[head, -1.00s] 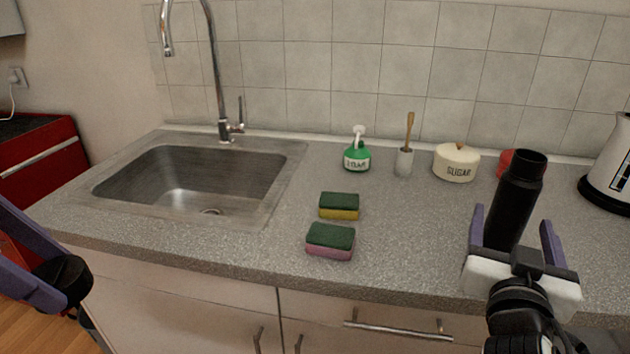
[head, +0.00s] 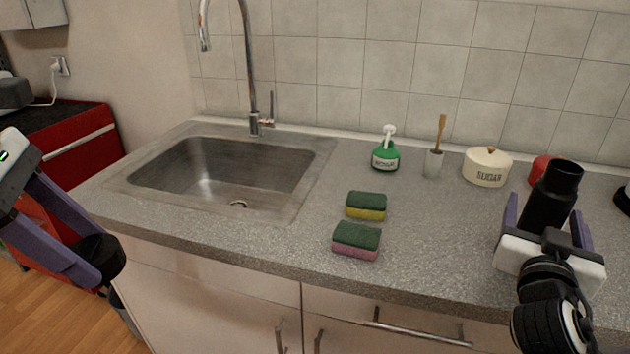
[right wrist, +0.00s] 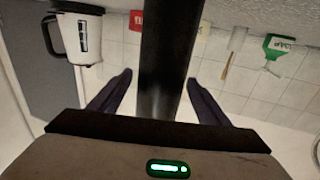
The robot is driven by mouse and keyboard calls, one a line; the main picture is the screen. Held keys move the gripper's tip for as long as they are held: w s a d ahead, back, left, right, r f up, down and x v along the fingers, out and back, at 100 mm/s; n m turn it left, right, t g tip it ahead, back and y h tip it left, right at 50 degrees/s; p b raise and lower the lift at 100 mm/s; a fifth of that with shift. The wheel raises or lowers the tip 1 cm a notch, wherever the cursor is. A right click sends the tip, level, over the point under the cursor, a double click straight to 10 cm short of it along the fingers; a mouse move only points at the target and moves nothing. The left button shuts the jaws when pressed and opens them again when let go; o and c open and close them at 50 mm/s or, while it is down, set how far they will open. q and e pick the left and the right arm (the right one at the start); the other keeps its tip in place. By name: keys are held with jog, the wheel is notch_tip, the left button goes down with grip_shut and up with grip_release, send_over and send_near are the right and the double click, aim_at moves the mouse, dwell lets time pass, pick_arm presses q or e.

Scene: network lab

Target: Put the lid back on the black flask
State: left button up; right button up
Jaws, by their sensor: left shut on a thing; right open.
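The black flask (head: 553,194) stands upright and open-topped on the counter at the right. My right gripper (head: 546,232) is open, its purple fingers on either side of the flask. In the right wrist view the flask (right wrist: 166,60) runs between the two spread fingers (right wrist: 160,95), with a gap on each side. My left gripper (head: 92,245) is at the far left, in front of the counter and left of the sink. It is shut on a round black lid (head: 102,258), held over the floor.
A sink (head: 225,175) is at the left of the counter. Two sponges, one yellow-green (head: 366,206) and one pink-green (head: 356,240), lie mid-counter. A green soap bottle (head: 386,155), a brush in a cup (head: 434,162), a sugar pot (head: 487,167) and a red object (head: 541,170) stand behind.

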aim_at(569, 163)
jog(key=shift+c, duration=0.3)
jog(key=c, duration=1.4)
pick_arm(q)
jog(key=shift+r+p, duration=0.7)
pick_arm(e)
notch_tip(569, 163, up, 10)
jog(key=shift+r, duration=0.1)
jog(key=shift+c, duration=0.2)
jog(key=o, duration=0.8)
jog(key=c, duration=0.9)
